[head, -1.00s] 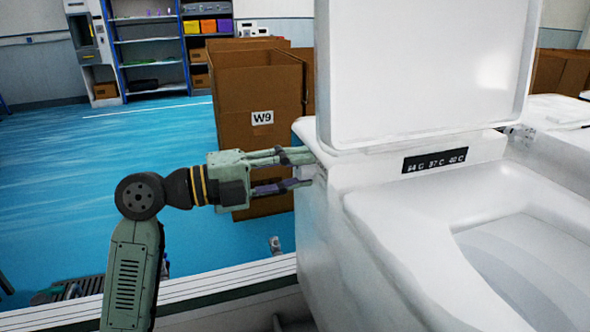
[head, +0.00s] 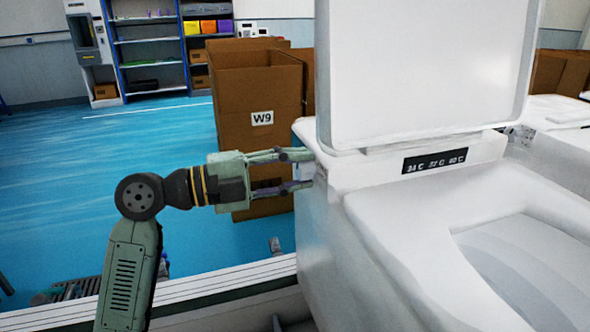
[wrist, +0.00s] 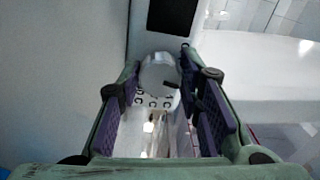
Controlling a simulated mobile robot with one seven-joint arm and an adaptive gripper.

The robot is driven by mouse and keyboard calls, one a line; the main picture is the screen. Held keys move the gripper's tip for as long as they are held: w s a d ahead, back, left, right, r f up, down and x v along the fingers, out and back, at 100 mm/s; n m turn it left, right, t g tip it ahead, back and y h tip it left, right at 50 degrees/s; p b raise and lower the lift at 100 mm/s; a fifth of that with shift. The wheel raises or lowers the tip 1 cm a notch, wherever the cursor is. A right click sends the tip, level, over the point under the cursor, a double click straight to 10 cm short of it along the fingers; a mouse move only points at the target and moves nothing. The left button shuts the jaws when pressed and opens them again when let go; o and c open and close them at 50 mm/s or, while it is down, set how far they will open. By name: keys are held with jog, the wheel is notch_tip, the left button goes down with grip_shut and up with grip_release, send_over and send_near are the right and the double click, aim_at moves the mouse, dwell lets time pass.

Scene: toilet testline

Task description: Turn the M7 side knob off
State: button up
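The side knob (wrist: 158,72) is a round, pale silvery cap with a dark mark near its lower right edge. It sits on the side of the white toilet (head: 325,225). My gripper (head: 300,171) points right at the toilet's side, just below the lid hinge. In the wrist view, the spread fingers of my gripper (wrist: 160,78) stand on either side of the knob, with their tips very close to it. I cannot tell whether they touch it. No M7 label is readable.
The raised lid (head: 420,70) stands above the knob area. A dark display (head: 434,161) with temperature figures is on the toilet. A cardboard box (head: 258,90) marked W9 stands behind my gripper. Blue floor (head: 100,180) lies open to the left.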

jog(key=o, duration=0.4)
jog(key=v, duration=1.2)
